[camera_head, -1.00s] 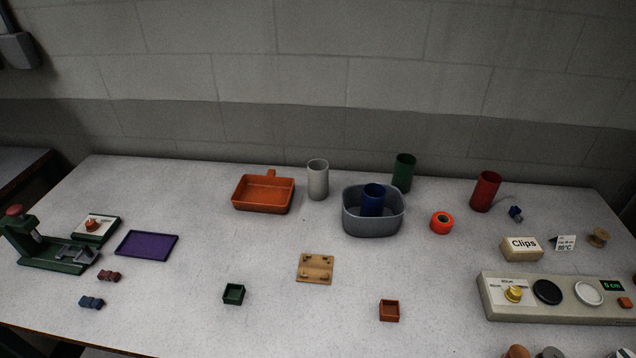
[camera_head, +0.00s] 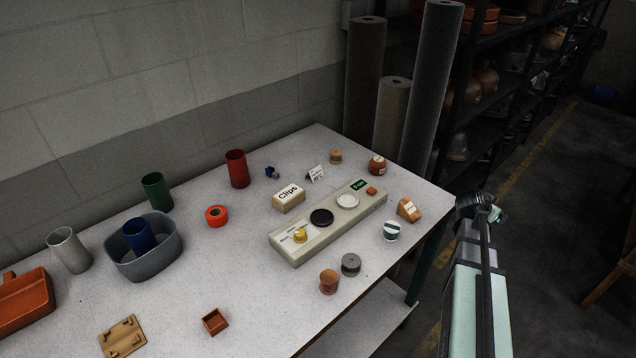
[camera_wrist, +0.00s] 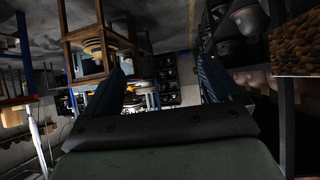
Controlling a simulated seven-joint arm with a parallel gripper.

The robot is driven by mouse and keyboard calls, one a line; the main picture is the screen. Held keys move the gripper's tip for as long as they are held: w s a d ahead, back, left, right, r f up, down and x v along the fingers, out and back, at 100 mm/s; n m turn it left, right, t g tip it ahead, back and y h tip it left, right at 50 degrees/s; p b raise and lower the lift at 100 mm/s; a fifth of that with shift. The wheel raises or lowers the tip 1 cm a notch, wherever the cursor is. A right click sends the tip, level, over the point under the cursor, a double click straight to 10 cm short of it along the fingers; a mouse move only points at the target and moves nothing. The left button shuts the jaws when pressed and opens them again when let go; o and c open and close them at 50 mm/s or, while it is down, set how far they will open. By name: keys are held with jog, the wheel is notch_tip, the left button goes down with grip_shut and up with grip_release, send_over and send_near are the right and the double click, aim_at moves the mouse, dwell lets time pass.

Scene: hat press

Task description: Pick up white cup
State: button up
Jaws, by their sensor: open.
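The white cup (camera_head: 69,250) is a tall, pale cylinder standing upright on the table at the left of the head view. It stands between the orange pan and the grey tub, with its open top showing. My gripper (camera_wrist: 166,78) shows in the wrist view with its two fingers apart and nothing between them. Part of my arm stands off the table's right edge in the head view, far from the cup. The cup does not show in the wrist view.
A grey tub (camera_head: 168,256) holding a blue cup (camera_head: 138,236) is right of the white cup. An orange pan (camera_head: 26,300) is on its left. A green cup (camera_head: 156,192) and red cup (camera_head: 237,169) stand behind. Dark shelves (camera_head: 510,95) and rolls (camera_head: 365,85) lie beyond the table.

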jog(key=w+a+r+n+t+y, duration=0.1)
jog(key=w+a+r+t, duration=0.3)
jog(key=a+r, duration=0.55)
jog(key=w+a+r+n+t+y, duration=0.15)
jog(key=w+a+r, duration=0.5)
jog(key=a, duration=0.65)
jog(key=a+r+n+t+y, duration=0.1)
jog(key=a+r+n+y, duration=0.15)
jog(key=a, duration=1.05)
jog(key=a+r+n+t+y, duration=0.1)
jog(key=a+y, duration=0.2)
jog(key=a, duration=1)
jog(key=s+a+f+n+y, duration=0.1)
jog(key=s+a+n+y, duration=0.15)
jog(key=a, duration=0.55)
jog(key=s+a+n+y, duration=0.2)
jog(key=s+a, duration=0.1)
jog(key=a, duration=0.5)
jog(key=n+g+y, duration=0.8)
jog(key=n+g, duration=0.1)
jog(key=n, duration=0.4)
send_near(59, 238)
jog(key=x, duration=0.4)
jog(key=shift+m+t, duration=0.25)
jog(key=shift+x, duration=2.6)
jog(key=shift+s+f, duration=0.1)
jog(key=shift+s, duration=0.05)
